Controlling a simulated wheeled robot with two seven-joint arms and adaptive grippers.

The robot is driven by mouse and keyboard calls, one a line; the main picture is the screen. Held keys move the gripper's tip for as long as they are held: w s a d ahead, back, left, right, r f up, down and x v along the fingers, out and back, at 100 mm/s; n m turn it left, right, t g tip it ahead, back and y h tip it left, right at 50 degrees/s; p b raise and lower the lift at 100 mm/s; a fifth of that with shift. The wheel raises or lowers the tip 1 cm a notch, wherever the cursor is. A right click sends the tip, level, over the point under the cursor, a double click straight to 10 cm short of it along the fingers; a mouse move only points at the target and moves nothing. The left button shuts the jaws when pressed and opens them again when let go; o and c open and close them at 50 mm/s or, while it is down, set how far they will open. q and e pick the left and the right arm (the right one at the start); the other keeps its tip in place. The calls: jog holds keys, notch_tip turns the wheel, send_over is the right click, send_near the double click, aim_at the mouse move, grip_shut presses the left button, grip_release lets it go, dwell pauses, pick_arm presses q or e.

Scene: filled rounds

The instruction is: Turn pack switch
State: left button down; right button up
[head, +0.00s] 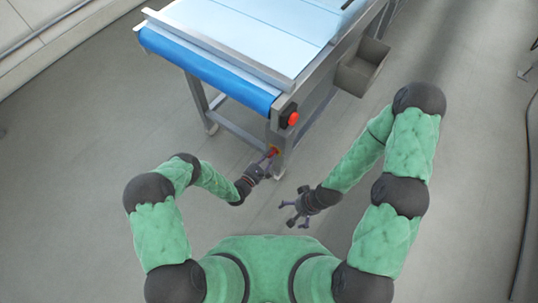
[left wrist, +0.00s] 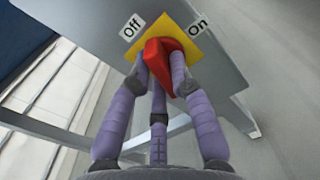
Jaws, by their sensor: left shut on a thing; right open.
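The pack switch is a red knob (left wrist: 164,60) on a yellow square plate (left wrist: 184,36), mounted on a grey metal face. The label "Off" (left wrist: 132,27) is at the upper left of the plate and "On" (left wrist: 198,26) at the upper right. My left gripper (left wrist: 162,74) is shut on the red knob, its purple fingers at either side of it. In the head view the yellow plate (head: 271,150) shows small on the table leg, with my left gripper (head: 269,158) at it. The knob's exact pointing is partly hidden by the fingers. My right gripper (head: 293,214) is open and empty, lower and to the right.
A conveyor table with a blue belt end (head: 205,70) stands ahead, its metal leg near my left gripper. A red button (head: 293,118) on a dark box sits above the switch. A grey bin (head: 362,66) hangs at the right side. The floor around is clear.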

pick_arm(q)
jog(key=shift+m, duration=1.1)
jog(key=c, duration=1.1)
grip_release()
jog(key=v, duration=1.2)
